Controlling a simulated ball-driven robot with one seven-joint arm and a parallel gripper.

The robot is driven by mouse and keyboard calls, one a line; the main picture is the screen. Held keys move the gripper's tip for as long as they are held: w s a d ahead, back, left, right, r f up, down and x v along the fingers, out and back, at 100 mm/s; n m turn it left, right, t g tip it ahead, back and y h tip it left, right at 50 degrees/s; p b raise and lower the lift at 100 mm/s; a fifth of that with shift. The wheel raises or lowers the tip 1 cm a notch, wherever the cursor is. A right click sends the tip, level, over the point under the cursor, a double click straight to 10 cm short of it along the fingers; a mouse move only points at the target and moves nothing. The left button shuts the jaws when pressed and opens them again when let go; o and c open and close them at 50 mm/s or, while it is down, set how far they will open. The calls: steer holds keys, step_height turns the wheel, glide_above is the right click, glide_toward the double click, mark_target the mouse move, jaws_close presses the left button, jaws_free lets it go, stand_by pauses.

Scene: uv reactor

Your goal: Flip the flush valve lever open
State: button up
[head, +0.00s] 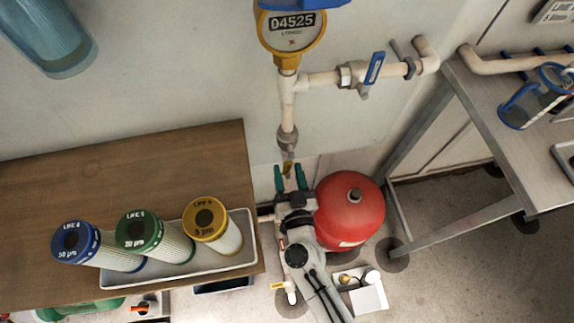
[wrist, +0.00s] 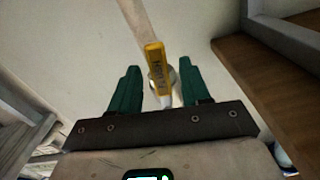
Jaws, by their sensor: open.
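A yellow lever (wrist: 157,75) with dark lettering, which I cannot read surely, is on a pale vertical pipe (wrist: 136,18) in the wrist view.
A wooden bench (head: 120,170) is on the left, with a white tray (head: 180,272) of three filter cartridges. A red tank (head: 350,210) stands beside my arm. A blue-handled valve (head: 374,67) is on the upper pipe, below a yellow meter (head: 291,30). A metal table (head: 490,120) is at right.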

steer(key=shift+x, duration=1.05)
jaws_close()
